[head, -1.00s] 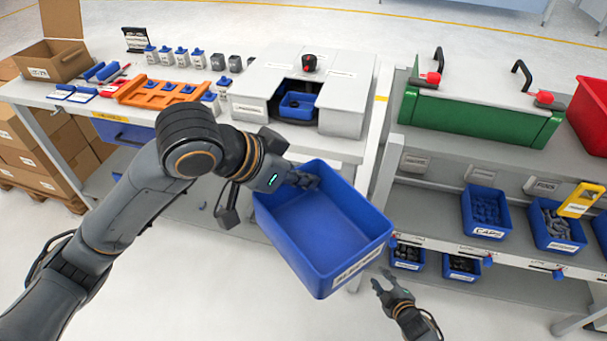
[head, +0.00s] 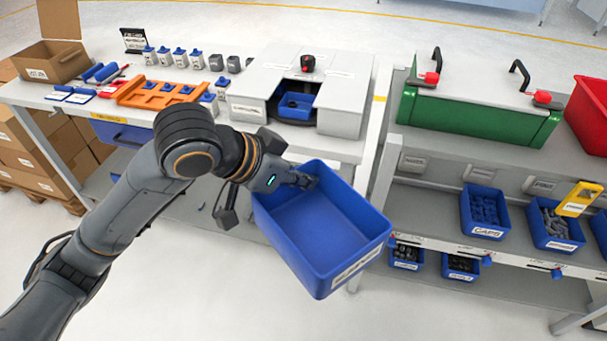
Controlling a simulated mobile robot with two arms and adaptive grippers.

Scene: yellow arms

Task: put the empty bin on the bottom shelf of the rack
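The empty blue bin (head: 318,228) hangs in the air in front of the workbench, tilted in the picture, with a white label on its near right side. My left gripper (head: 302,181) is shut on the bin's far left rim; its fingertips are partly hidden at the rim. The rack (head: 432,240) stands on the right. Its bottom shelf (head: 515,298) holds small blue bins at its left part and shows bare grey surface in front and to the right. My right gripper is not in view.
On the rack's middle shelf stand a blue caps bin (head: 486,212) and another parts bin (head: 556,226) with a yellow tag. A green case (head: 480,118) and a red bin (head: 592,112) are on top. The workbench (head: 225,130) lies behind my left arm. The floor in front is clear.

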